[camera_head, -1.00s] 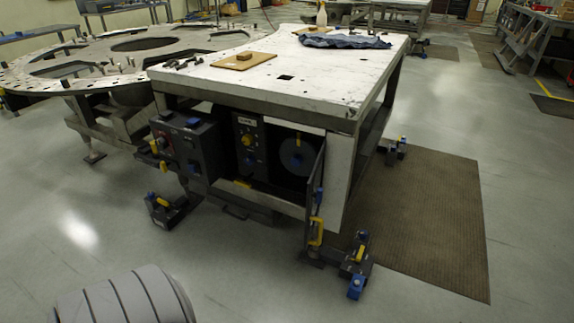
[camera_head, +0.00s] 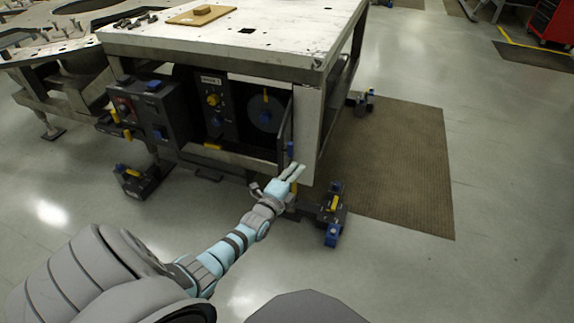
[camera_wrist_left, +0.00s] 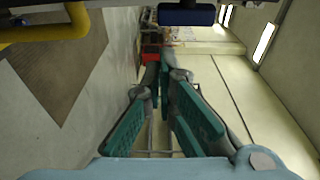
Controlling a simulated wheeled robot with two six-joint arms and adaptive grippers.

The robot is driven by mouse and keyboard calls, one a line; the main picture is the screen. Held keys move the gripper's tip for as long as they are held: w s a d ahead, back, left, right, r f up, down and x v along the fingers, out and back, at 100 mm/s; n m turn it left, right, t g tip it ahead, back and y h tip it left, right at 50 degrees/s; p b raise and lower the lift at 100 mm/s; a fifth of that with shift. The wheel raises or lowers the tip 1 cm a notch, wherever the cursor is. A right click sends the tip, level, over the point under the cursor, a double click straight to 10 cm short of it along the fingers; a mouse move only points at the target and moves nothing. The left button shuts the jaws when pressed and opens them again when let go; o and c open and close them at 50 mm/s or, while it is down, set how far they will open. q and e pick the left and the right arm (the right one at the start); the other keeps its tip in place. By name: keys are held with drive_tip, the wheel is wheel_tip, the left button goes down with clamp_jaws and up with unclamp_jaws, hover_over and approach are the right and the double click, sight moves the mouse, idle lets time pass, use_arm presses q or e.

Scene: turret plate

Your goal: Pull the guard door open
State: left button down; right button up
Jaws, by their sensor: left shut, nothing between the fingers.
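The guard door (camera_head: 286,124) is a dark, narrow panel seen nearly edge-on at the right side of the cabinet opening, standing out from it. A blue part (camera_head: 290,150) sits on its edge. My left gripper (camera_head: 297,171) is right in front of the door's lower part, covering some of it. Its teal fingers (camera_wrist_left: 165,85) look shut and empty in the left wrist view. There, a blue cylinder (camera_wrist_left: 187,14) and a yellow bar (camera_wrist_left: 45,29) pass close at the top edge. Whether the gripper touches the door I cannot tell. My right gripper is not in view.
A dark foot with blue and yellow parts (camera_head: 331,212) stands right of the gripper. A brown mat (camera_head: 400,170) lies beyond; floor in front is open.

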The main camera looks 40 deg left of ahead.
use_arm(q)
drive_tip(key=a+b, duration=0.1)
drive_tip(key=a, duration=0.2)
drive_tip(key=shift+a, duration=0.4)
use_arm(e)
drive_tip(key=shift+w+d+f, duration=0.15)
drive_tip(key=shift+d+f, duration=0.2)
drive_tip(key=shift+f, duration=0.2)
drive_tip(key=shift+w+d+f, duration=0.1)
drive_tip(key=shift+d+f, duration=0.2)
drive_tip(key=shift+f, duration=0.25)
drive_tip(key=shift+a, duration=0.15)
